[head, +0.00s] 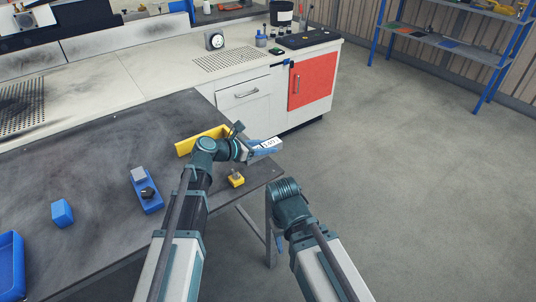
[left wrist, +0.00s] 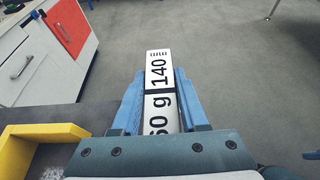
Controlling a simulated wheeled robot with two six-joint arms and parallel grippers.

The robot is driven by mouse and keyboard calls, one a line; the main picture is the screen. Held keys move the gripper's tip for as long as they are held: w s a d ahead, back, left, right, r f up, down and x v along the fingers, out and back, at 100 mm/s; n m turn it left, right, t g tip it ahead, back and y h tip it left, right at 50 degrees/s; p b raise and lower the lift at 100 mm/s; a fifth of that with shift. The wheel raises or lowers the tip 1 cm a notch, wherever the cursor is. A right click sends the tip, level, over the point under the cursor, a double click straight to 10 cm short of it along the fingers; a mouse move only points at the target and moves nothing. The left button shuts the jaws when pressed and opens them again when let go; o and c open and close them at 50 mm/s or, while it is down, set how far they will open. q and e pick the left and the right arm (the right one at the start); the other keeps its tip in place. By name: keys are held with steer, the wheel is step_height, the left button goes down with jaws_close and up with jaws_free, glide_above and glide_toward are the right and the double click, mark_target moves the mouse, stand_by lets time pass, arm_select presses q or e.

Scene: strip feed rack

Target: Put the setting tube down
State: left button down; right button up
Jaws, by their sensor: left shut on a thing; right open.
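The setting tube (head: 270,143) is a white piece with black print. In the left wrist view the tube (left wrist: 158,65) shows "140 mm" and part of "60 g". My left gripper (head: 264,147) is shut on it, with a blue finger along each side. The tube points outward past the dark table's right edge, with floor behind it in the left wrist view. My right gripper (head: 279,243) is low beside the table's right edge, away from the tube.
A yellow angled piece (head: 197,141) stands on the dark table (head: 95,165) beside my left gripper. A small yellow block (head: 237,181) sits near the right edge. A blue fixture (head: 153,204), a blue block (head: 62,213) and a blue tray (head: 9,270) lie further left.

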arm_select(q)
steer(key=shift+f+b, duration=1.7)
steer(key=shift+b, duration=0.05)
steer(key=shift+f, duration=0.1)
steer(key=shift+f+b, duration=0.5)
steer(key=shift+b, duration=0.05)
steer(key=shift+s, duration=0.1)
steer(key=shift+c, duration=2.2)
jaws_free()
